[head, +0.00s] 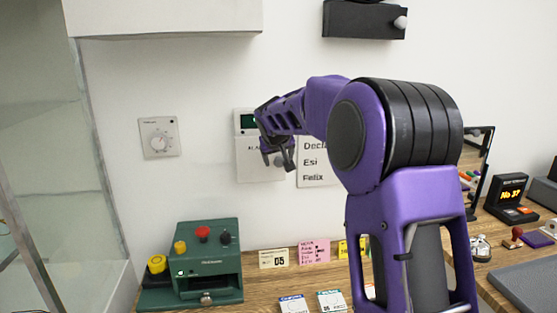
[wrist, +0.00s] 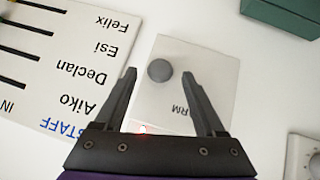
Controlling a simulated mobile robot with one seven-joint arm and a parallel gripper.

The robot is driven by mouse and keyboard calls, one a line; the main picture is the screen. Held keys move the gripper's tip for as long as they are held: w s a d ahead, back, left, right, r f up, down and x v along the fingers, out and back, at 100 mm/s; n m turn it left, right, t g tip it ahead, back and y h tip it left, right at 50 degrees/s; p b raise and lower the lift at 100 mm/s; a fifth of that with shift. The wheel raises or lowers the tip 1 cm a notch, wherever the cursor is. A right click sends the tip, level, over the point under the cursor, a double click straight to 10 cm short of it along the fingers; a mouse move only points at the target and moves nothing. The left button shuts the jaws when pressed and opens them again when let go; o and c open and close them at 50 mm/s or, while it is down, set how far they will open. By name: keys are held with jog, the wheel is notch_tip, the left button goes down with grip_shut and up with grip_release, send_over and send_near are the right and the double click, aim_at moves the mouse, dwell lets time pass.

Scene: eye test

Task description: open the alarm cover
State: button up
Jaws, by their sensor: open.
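The alarm panel has a white cover (head: 258,172) lettered partly "ALA" below a small dark screen with green (head: 246,121), on the wall in the head view. In the wrist view the cover (wrist: 200,72) appears upside down, with "RM" showing and a round grey knob (wrist: 159,70). It looks flat and closed. My gripper (head: 277,156) is in front of the panel, hiding part of it. In the wrist view my gripper (wrist: 159,74) is open, with a fingertip on each side of the knob in the picture. I cannot tell whether they touch anything.
A staff board (head: 318,174) hangs right beside the panel. A dial (head: 159,137) is on the wall to the left. A green box with buttons (head: 208,264) and several cards (head: 314,252) stand on the desk below. A dark shelf unit (head: 363,20) is above.

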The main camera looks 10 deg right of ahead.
jog(key=shift+x, duration=0.85)
jog(key=shift+c, duration=0.4)
grip_shut()
dwell(0.5)
